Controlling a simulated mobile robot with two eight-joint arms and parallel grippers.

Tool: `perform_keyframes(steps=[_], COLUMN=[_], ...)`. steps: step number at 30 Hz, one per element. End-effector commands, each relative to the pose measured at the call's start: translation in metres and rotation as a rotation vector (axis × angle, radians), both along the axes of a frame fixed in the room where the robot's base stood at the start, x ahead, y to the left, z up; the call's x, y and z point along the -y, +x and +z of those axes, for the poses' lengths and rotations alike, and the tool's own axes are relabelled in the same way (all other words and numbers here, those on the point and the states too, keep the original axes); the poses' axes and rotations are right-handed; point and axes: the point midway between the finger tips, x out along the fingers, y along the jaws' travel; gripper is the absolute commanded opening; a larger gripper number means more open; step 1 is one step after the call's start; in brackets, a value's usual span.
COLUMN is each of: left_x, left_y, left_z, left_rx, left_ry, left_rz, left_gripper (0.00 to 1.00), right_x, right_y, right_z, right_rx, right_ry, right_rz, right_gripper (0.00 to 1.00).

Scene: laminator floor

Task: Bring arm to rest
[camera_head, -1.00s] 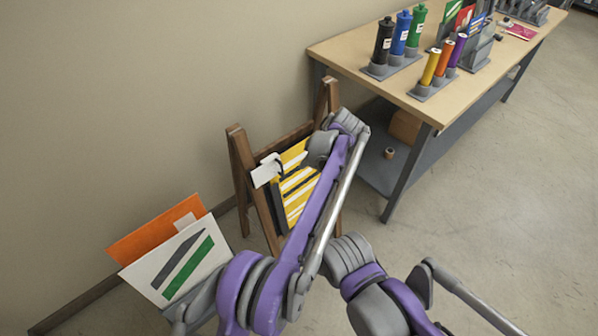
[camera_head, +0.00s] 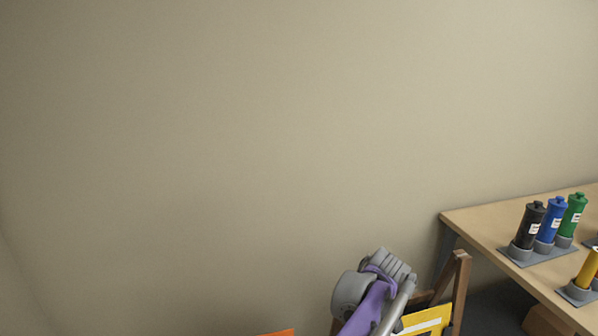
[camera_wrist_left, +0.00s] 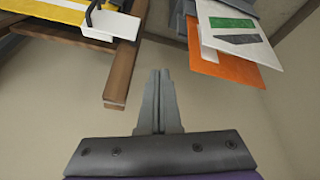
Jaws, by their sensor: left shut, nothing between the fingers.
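My left gripper (camera_wrist_left: 160,98) shows in the left wrist view with its two fingers together and nothing between them. It hangs in free space between the wooden stand and the flat panels. In the head view my purple and grey arm (camera_head: 368,300) shows at the bottom edge, in front of the wooden stand (camera_head: 460,288); its gripper is out of that picture. My right gripper is in neither view.
A yellow and white board (camera_head: 428,320) sits on the stand. An orange panel (camera_wrist_left: 225,66) and a white panel (camera_wrist_left: 238,38) are close to the gripper's right. A table (camera_head: 490,232) with black, blue and green bottles (camera_head: 551,220) stands right. The wall (camera_head: 250,150) is bare.

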Motion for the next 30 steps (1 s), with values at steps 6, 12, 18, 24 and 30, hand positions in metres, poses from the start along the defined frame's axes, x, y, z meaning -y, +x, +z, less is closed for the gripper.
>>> perform_keyframes(steps=[6, 12, 18, 24, 30], left_x=[-0.115, -0.198, -0.261, -0.297, -0.309], left_y=[-0.041, -0.104, -0.180, -0.246, -0.277], left_z=[0.019, 0.015, -0.008, -0.045, -0.068], left_rx=[-0.032, -0.027, 0.004, 0.046, 0.071], left_ry=[-0.001, 0.005, 0.028, 0.070, 0.100], left_rz=[-0.150, -0.291, -0.424, -0.531, -0.589], left_gripper=[0.00, 0.00, 0.00, 0.00, 0.00], right_x=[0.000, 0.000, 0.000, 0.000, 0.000], right_y=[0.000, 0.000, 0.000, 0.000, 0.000], right_z=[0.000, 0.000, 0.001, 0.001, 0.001], right_rx=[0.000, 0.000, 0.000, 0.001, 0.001], right_ry=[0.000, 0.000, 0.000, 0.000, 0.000], right_rz=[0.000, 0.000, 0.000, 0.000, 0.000], right_gripper=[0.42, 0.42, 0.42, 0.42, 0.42])
